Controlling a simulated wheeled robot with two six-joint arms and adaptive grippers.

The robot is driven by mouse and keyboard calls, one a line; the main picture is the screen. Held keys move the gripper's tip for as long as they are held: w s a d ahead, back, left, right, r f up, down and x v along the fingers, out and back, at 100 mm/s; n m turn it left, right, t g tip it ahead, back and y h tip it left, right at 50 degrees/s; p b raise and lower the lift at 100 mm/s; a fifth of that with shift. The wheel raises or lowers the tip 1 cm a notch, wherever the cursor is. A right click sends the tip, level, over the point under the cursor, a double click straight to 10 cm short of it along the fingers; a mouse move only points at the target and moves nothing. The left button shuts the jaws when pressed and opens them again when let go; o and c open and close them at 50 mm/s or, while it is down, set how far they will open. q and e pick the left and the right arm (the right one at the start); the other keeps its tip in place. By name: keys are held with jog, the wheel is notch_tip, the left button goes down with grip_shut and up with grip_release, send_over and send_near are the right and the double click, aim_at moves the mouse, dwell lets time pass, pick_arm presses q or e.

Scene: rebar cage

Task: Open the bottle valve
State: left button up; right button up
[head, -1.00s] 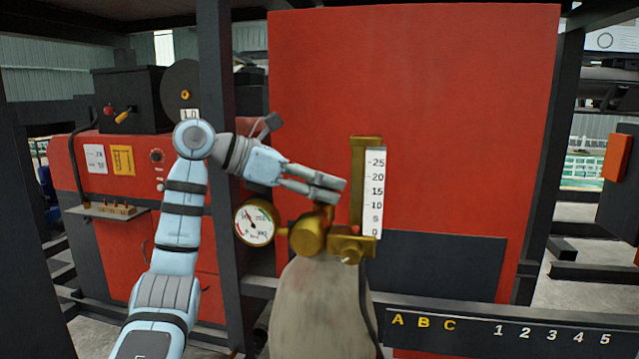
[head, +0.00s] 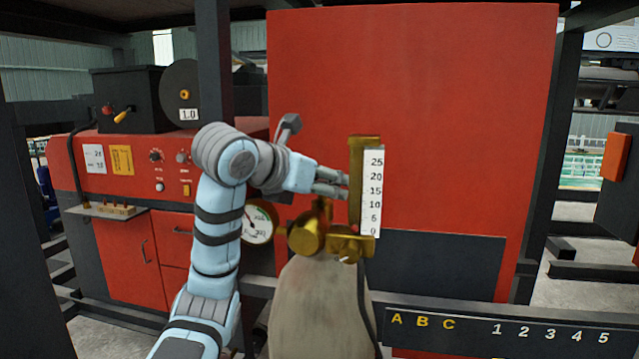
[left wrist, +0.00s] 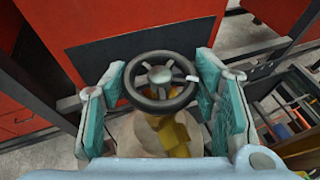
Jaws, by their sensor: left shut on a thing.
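The grey bottle (head: 318,305) stands upright at the lower middle of the head view, with a brass valve body (head: 307,236) on top. The valve's black handwheel (left wrist: 159,75) shows in the left wrist view, with a small white mark on its right rim. In the head view the fingers hide most of the wheel. A round pressure gauge (head: 257,224) sits left of the valve, partly behind my arm. My right gripper is not in view.
A brass flow column with a white scale (head: 372,190) stands close to the right of the fingers. A dark post (head: 216,60) rises behind my left arm. A red panel (head: 440,120) fills the background. A dark rail with letters and numbers (head: 470,325) crosses at lower right.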

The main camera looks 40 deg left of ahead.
pick_arm(q)
jog(key=shift+n+y, duration=0.3)
jog(key=shift+y, duration=0.1)
jog(key=o, duration=1)
jog(key=shift+o, duration=0.8)
jog(key=shift+w+f, duration=0.1)
jog(key=shift+w, duration=0.1)
jog(key=shift+s, duration=0.1)
